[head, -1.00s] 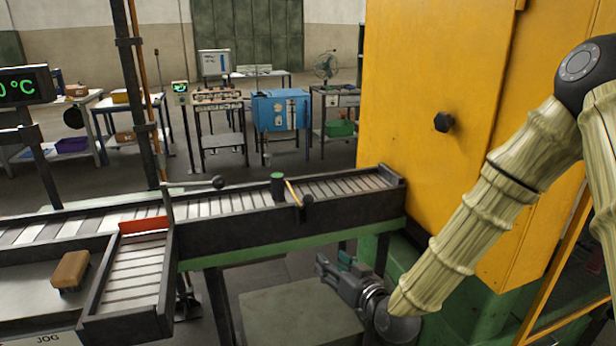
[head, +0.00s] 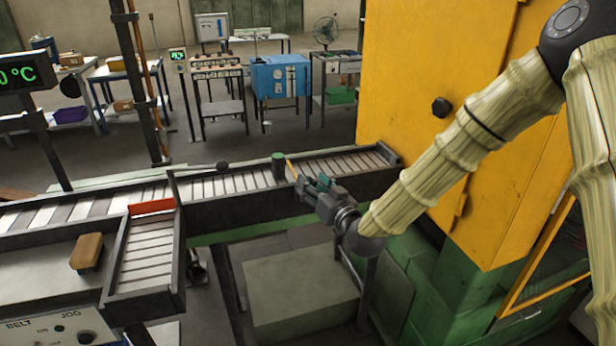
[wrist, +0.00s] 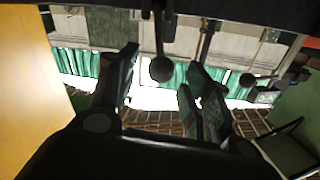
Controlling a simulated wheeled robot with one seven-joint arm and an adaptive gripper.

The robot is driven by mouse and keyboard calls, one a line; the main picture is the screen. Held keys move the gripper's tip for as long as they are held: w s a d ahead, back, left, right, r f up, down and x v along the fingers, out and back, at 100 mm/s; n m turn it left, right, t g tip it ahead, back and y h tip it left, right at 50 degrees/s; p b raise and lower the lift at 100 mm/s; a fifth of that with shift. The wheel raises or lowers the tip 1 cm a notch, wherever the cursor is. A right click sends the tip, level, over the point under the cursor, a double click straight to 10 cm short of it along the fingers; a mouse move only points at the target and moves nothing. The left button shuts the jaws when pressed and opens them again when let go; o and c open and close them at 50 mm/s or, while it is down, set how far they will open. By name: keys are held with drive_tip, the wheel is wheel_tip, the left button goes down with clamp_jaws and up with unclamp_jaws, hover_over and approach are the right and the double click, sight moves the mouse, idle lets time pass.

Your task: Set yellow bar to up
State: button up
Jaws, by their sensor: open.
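The yellow bar (head: 291,169) is a short thin lever on the near side of the roller conveyor, beside a green-topped post. Its upper part leans up to the left; its lower end and black knob are hidden behind my gripper in the head view. My gripper (head: 310,186) is open at the conveyor's front rail, right at the bar. In the wrist view, a dark rod with a round black knob (wrist: 161,68) hangs between the open fingers of my gripper (wrist: 160,72). It is probably this bar, but its colour is too dark to tell. Contact cannot be told.
The roller conveyor (head: 235,215) runs across the front of the yellow furnace cabinet (head: 410,100). Another lever with a black knob (head: 221,166) lies farther left; a second knob (wrist: 247,79) shows in the wrist view. A red bar (head: 151,206) crosses the side chute.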

drive_tip(key=shift+p+x, duration=0.35)
drive_tip(key=shift+x, duration=1.2)
clamp_jaws()
